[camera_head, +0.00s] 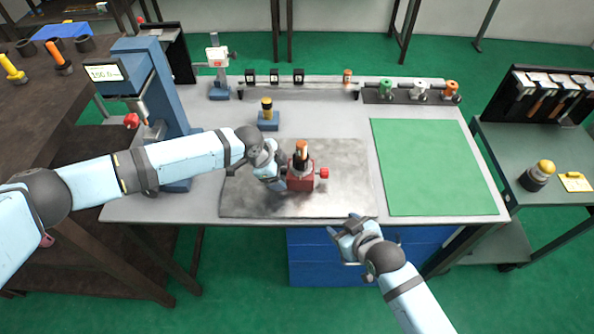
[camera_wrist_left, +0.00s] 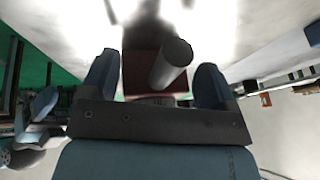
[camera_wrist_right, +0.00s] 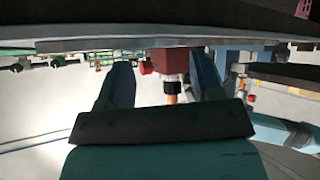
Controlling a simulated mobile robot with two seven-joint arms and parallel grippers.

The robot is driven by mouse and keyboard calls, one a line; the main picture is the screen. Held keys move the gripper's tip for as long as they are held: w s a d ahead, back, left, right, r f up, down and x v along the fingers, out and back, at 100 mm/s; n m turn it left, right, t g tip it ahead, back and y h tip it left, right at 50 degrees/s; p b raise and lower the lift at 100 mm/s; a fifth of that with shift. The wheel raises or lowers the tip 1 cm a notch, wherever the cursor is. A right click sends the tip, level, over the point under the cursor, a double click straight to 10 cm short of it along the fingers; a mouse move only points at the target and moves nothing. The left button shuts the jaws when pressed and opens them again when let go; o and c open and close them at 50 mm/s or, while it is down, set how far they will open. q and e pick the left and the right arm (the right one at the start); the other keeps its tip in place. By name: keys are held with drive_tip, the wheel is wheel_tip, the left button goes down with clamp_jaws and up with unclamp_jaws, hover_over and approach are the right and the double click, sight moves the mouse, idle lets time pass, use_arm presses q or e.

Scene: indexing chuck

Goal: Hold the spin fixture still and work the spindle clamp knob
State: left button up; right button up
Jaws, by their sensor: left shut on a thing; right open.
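The spin fixture is a dark red block (camera_head: 301,183) on the grey metal plate, with a black and orange tool (camera_head: 301,152) upright in its top. A red knob (camera_head: 324,173) sticks out of its right side. My left gripper (camera_head: 277,178) is shut on the fixture from the left. The left wrist view shows the red block (camera_wrist_left: 138,75) and a grey cylinder (camera_wrist_left: 172,62) between the fingers. My right gripper (camera_head: 345,238) is open and empty at the table's front edge, apart from the knob. The right wrist view shows block (camera_wrist_right: 176,59) and knob (camera_wrist_right: 146,67) upside down.
The metal plate (camera_head: 245,198) has bare room around the fixture. A green mat (camera_head: 435,165) lies clear at right. A blue press column (camera_head: 160,85) stands at left, a yellow-topped part (camera_head: 267,112) behind the plate. A rail of small tools (camera_head: 325,90) runs along the back.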

drive_tip(key=s+d+f+m+h, duration=0.1)
drive_tip(key=s+d+f+m, duration=0.1)
drive_tip(key=s+d, duration=0.6)
drive_tip(key=s+f, duration=0.1)
drive_tip(key=s, duration=0.2)
drive_tip(key=shift+f+m+t+h, duration=0.3)
drive_tip(key=shift+f+m+h, duration=0.1)
use_arm(q)
drive_tip(key=o, duration=0.8)
use_arm(e)
drive_tip(key=shift+a, duration=0.1)
use_arm(q)
drive_tip(key=shift+o, duration=0.2)
drive_tip(key=shift+r, duration=0.1)
drive_tip(key=v, duration=1.1)
drive_tip(key=shift+a+r, duration=0.25)
drive_tip(key=shift+r, duration=0.1)
